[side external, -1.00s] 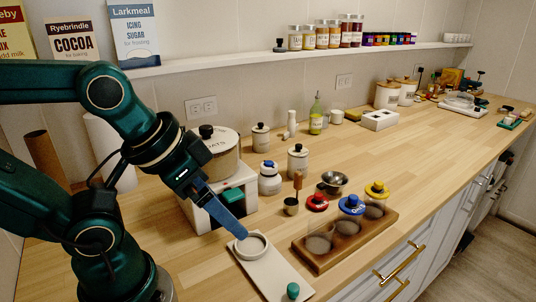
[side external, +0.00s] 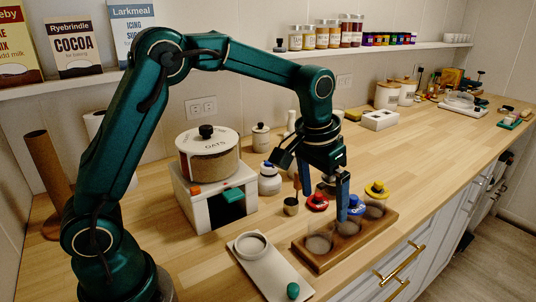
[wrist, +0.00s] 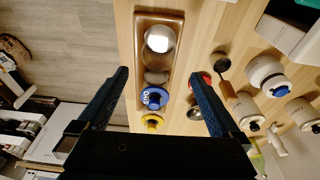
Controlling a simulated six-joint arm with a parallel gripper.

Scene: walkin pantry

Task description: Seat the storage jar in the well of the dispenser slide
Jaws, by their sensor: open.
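The dispenser slide (side external: 279,268) is a pale flat plate with a raised ring-shaped well (side external: 251,246) and a green knob; the well looks empty. A wooden tray (side external: 325,262) with round grey recesses or glass bases lies to its right. Near it are a red-topped piece (side external: 317,202), a blue-topped piece (side external: 354,206) and a yellow-topped piece (side external: 376,190). I cannot tell which is the storage jar. My gripper (side external: 325,204) is open and empty, pointing down above the tray's back edge. In the wrist view the blue-topped piece (wrist: 153,98) shows between the fingers.
A white dispenser body (side external: 205,208) carrying an OATS canister (side external: 208,150) stands left of the tray. The counter's front edge runs close to the tray.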

